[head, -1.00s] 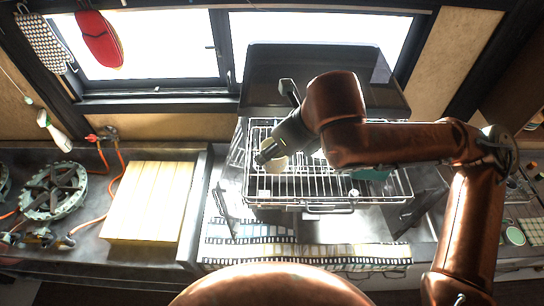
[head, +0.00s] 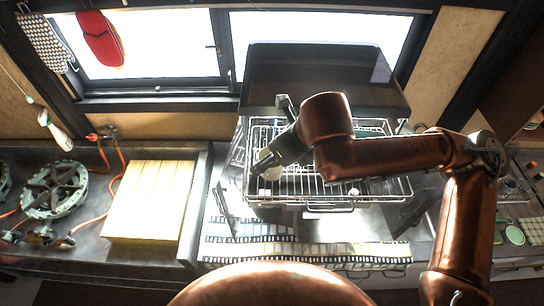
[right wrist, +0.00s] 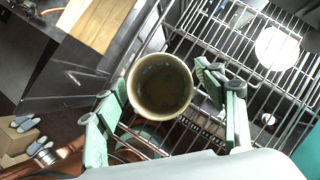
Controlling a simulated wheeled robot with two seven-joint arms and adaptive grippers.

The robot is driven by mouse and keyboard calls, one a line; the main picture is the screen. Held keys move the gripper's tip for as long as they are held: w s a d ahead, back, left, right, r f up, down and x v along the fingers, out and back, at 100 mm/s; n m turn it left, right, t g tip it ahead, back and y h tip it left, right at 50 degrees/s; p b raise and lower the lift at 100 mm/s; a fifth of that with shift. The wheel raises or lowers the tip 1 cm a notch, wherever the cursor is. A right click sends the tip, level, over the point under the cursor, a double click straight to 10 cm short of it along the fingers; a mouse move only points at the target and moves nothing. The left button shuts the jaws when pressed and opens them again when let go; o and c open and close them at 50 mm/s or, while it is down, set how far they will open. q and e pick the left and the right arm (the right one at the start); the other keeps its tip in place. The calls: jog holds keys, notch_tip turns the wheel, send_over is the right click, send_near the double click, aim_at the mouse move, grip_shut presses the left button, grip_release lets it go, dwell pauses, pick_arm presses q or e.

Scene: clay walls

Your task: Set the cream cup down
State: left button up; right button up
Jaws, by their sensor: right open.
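The cream cup (right wrist: 160,87) shows in the right wrist view with its round mouth facing the camera and a dark olive inside. It is over the wire rack (right wrist: 200,30), at the rack's left part. In the head view the cup (head: 271,173) is partly hidden by my right gripper (head: 257,168). My right gripper (right wrist: 160,92) is open, with its green fingers on either side of the cup and small gaps visible at both sides. Whether the cup's base rests on the wires is hidden. My left gripper is not in view.
The wire rack (head: 330,203) stands under a dark raised lid (head: 320,80). A pale round item (right wrist: 277,48) lies on the rack farther right. A yellow slatted board (head: 150,200) lies left on the counter, and a film-strip mat (head: 300,249) lies in front.

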jog(key=shift+w+a+r, duration=0.1)
jog(key=shift+d+r, duration=0.2)
jog(key=shift+r, duration=0.15)
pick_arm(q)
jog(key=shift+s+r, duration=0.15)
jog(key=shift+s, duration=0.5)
pick_arm(e)
jog(key=v, duration=1.1)
jog(key=shift+s, duration=0.2)
